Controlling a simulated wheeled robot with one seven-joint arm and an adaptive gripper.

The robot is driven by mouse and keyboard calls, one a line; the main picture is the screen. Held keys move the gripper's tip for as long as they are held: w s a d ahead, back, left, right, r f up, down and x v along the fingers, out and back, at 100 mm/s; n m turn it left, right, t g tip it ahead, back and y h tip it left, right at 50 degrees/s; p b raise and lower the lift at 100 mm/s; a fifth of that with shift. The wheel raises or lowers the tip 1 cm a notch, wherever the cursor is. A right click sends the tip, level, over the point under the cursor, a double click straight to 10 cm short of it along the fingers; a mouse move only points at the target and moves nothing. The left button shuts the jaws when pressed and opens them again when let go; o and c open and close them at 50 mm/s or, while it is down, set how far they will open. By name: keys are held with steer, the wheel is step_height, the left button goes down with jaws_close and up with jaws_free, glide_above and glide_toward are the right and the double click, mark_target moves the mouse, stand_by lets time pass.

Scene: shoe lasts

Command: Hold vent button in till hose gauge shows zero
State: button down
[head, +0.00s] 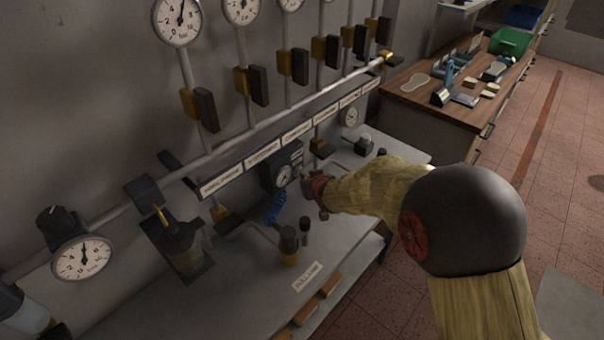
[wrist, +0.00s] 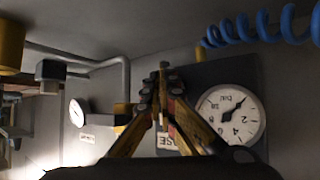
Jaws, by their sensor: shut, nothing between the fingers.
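The gauge next to the blue coiled hose (head: 277,207) sits on a dark box on the wall panel. Its white dial shows in the head view (head: 284,176) and, upside down, in the wrist view (wrist: 231,117). There its needle points to the upper right, beyond the 2 on the side away from the 4; the zero mark is too small to read. My gripper (head: 310,186) is shut and empty in front of this box. In the wrist view its fingertips (wrist: 163,88) come together beside the dial. I cannot make out the vent button; the fingers may hide it.
A wall pipe (head: 240,138) with several valves and gauges runs above the grey bench (head: 250,300). A black and brass fitting (head: 289,245) stands on the bench near my gripper. A wooden workbench (head: 455,110) with tools is at the back right. Tiled floor is open at right.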

steer(key=shift+d, duration=0.1)
steer(key=shift+s+d+p, duration=0.3)
steer(key=shift+s+d, duration=0.25)
steer(key=shift+d, duration=0.1)
steer(key=shift+s+d+p, duration=0.5)
steer(key=shift+s+d, duration=0.3)
steer(key=shift+d, duration=0.2)
steer(key=shift+s+d+p, duration=0.45)
steer(key=shift+s+d, duration=0.3)
steer(key=shift+d, duration=0.2)
